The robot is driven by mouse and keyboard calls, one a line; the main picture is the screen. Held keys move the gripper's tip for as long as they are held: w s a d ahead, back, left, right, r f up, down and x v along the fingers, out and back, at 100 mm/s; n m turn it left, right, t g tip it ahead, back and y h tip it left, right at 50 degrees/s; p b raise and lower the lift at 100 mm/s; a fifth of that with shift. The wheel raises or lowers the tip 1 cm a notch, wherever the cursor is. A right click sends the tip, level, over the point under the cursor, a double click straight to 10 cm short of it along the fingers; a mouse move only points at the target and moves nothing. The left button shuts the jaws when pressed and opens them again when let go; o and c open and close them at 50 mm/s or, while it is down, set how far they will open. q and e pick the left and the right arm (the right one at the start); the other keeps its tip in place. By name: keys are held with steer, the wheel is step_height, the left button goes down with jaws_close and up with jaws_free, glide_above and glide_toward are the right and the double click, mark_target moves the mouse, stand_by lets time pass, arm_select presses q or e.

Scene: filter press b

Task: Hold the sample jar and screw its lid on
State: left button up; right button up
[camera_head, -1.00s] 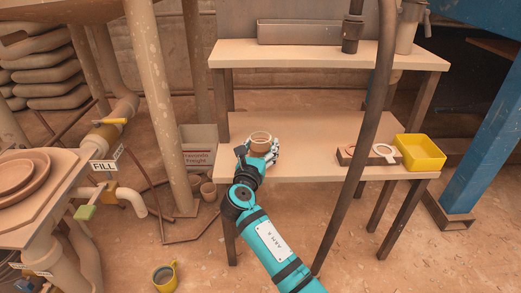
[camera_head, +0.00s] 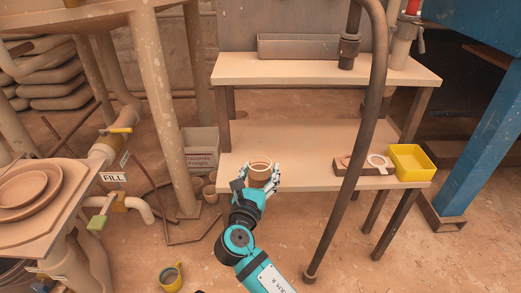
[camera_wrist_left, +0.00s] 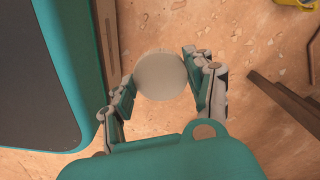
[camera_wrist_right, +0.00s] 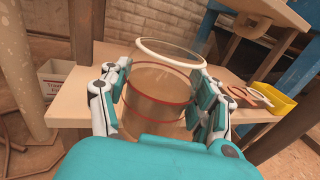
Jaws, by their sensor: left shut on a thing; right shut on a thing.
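The sample jar (camera_head: 260,172) is a brownish, open-topped cylinder near the front edge of the lower bench. In the right wrist view the jar (camera_wrist_right: 155,98) shows red bands and a pale open rim. My right gripper (camera_wrist_right: 157,86) is shut on its sides, with a finger on each side. I cannot tell whether the jar's base touches the bench. My left gripper (camera_wrist_left: 158,67) is shut on a round, pale disc, the lid (camera_wrist_left: 160,76), held above the floor. The left gripper and lid are outside the head view.
The lower bench (camera_head: 300,145) has free room around the jar. To the right are a brown holder with a white ring (camera_head: 378,161) and a yellow bin (camera_head: 412,160). A dark curved pipe (camera_head: 352,170) stands before the bench. A yellow mug (camera_head: 171,277) is on the floor.

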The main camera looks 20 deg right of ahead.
mark_target(261, 181)
arm_select(q)
steer(key=shift+r+p, duration=0.55)
steer(key=shift+r, duration=0.3)
arm_select(e)
steer(key=v, duration=0.3)
steer(key=d+v, duration=0.1)
steer(key=v, duration=0.1)
steer(key=shift+s+r, duration=0.25)
steer(key=shift+s, duration=0.05)
steer(key=o, duration=0.7)
steer(key=c, duration=1.1)
steer(key=shift+c, duration=0.2)
